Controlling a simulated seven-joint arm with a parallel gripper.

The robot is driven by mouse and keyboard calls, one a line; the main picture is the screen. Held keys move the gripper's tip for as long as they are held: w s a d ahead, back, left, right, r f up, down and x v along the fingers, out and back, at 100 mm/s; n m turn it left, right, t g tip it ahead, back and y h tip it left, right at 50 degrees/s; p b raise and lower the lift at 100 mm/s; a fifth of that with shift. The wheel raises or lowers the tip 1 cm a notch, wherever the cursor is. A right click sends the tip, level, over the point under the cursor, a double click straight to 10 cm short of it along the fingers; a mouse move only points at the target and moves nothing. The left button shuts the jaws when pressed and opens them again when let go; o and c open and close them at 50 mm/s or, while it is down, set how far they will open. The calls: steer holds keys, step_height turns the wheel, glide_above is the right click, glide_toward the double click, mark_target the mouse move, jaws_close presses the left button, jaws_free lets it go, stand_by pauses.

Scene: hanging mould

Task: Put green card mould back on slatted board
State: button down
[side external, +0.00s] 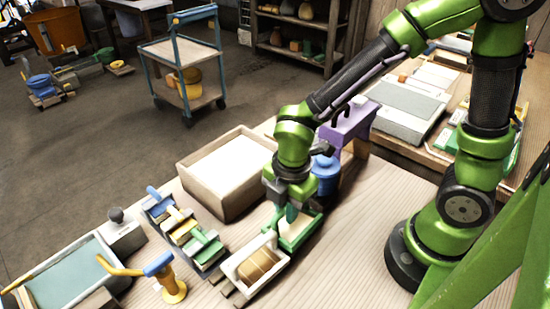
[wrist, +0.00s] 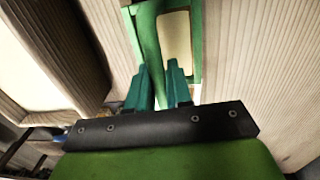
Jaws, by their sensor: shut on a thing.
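The green card mould (side external: 297,230), a green frame with a cream panel, is below my gripper (side external: 290,200) near the middle of the bench. In the wrist view the green card mould (wrist: 196,45) is at the top, with a green bar running between the teal fingers of my gripper (wrist: 161,88). My gripper is shut on that bar. I cannot tell whether the mould touches the bench. Dark slats (side external: 228,290), seemingly the slatted board, show beside and under a white-framed mould (side external: 277,265) with a brown panel, just left of the green mould. Most of the board is hidden.
A wooden tray (side external: 215,197) with a white sheet stands behind and left. Bare bench lies to the right.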

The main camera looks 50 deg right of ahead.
steer(key=shift+f, duration=0.5)
stand_by(0.4)
steer(key=c, duration=1)
jaws_free()
steer(key=shift+o, duration=0.2)
step_height(320, 180, up, 17)
steer(key=s+d+m+t+y, duration=0.1)
steer(key=d+m+t, duration=0.2)
steer(key=m, duration=0.8)
steer(key=s+d+r+m+t+y, duration=0.1)
steer(key=s+d+m+t, duration=0.1)
steer(key=d+m, duration=0.5)
steer(key=m+t, duration=0.1)
steer(key=m, duration=0.3)
steer(key=shift+d+r+t, duration=0.2)
steer(key=shift+d+t, duration=0.1)
steer(key=shift+d, duration=0.05)
